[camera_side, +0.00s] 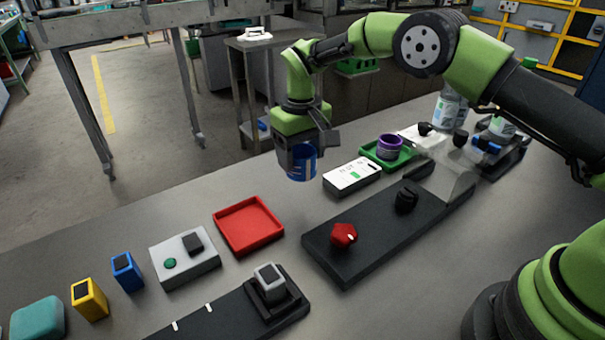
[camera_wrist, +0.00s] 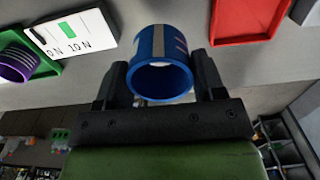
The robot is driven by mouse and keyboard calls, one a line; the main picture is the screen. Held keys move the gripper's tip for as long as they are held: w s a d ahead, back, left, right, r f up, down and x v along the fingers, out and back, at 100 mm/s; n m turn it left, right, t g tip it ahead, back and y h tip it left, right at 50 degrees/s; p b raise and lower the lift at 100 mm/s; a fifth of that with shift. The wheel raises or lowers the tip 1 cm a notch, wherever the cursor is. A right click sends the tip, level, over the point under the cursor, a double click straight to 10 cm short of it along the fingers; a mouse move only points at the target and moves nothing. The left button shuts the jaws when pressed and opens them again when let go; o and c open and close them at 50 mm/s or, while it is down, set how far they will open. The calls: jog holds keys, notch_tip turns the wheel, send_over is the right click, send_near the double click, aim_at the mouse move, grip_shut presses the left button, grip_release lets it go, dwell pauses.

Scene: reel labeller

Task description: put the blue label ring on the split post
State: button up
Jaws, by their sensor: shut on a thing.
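The blue label ring (camera_side: 302,166) is a short blue tube with a pale band and white marks. My gripper (camera_side: 297,158) is shut on it and holds it in the air above the bench, left of the white display box. In the wrist view the ring (camera_wrist: 146,48) sits between the two dark fingers, its open end facing the camera. A short black post (camera_side: 406,197) stands on the long black base (camera_side: 325,245); it looks like the split post, but its slit is too small to make out. The ring is apart from it, to its upper left.
A red five-sided knob (camera_side: 343,235) stands on the same base, near its front end. The white display box (camera_side: 352,176) and a green tray (camera_side: 372,157) with a purple ring (camera_side: 389,146) lie behind the base. A red tray (camera_side: 248,224) is at left. A clear bent sheet (camera_side: 460,190) stands right of the post.

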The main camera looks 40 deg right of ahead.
jog(key=r, duration=0.2)
notch_tip(320, 180, up, 3)
send_over(399, 213)
jog(key=w+d, duration=0.1)
jog(key=d, duration=0.2)
jog(key=f, duration=0.5)
jog(key=shift+s+a, duration=0.1)
jog(key=shift+s, duration=0.1)
jog(key=shift+w+f, duration=0.1)
jog(key=shift+f, duration=2.3)
jog(key=shift+f, duration=0.1)
jog(key=o, duration=0.9)
